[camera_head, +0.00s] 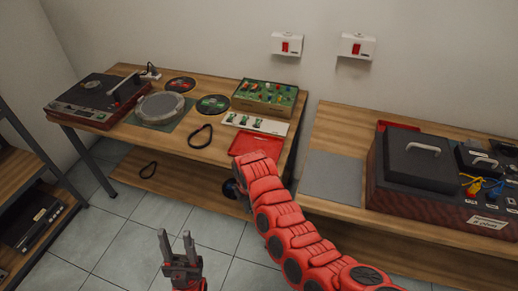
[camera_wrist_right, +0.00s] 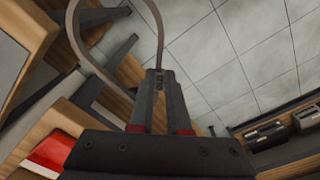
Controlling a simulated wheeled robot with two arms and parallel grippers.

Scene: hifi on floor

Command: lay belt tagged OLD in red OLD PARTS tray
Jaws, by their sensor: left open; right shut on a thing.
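My right gripper (camera_wrist_right: 160,82) is shut on a thin belt (camera_wrist_right: 76,28), which stands out as a loop beyond the fingertips. No tag on it can be read. In the head view my red right arm hides most of this gripper and the held belt. The red tray (camera_head: 246,144) lies at the front right of the left bench, partly behind my arm; what seems to be its red surface shows in the right wrist view (camera_wrist_right: 48,152), off to the side of the fingers. My left gripper (camera_head: 177,248) is open and empty over the floor, in front of the bench.
A turntable (camera_head: 95,100), a platter (camera_head: 160,107), a green board box (camera_head: 264,97) and a white parts strip (camera_head: 256,123) crowd the bench. A dark case (camera_head: 420,160) stands right.

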